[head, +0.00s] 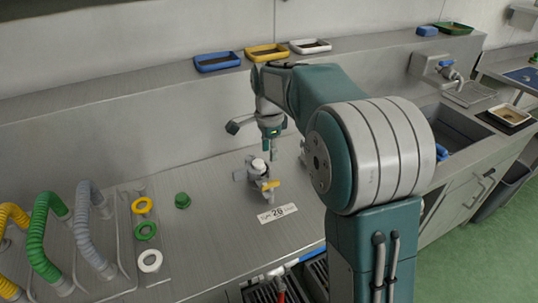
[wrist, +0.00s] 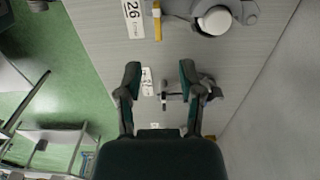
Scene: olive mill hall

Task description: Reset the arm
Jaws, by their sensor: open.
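My gripper (head: 270,148) is open and empty, pointing down above the steel counter (head: 215,225). In the head view it hangs just above and behind a grey fitting (head: 256,172) with a white round top and a yellow lever (head: 271,185). In the wrist view the two fingers (wrist: 160,70) stand apart with nothing between their tips. The fitting's white top (wrist: 215,20) and yellow lever (wrist: 157,22) show beyond them, and another grey fitting (wrist: 190,92) shows partly behind the right finger. My arm hides part of the counter and sink in the head view.
A label reading 26 (head: 277,213) lies in front of the fitting. Green (head: 48,235), yellow and grey hoses stand at left, beside several rings (head: 145,231) and a green cap (head: 183,201). Blue (head: 217,61), yellow (head: 267,52) and white (head: 310,46) trays sit on the back ledge.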

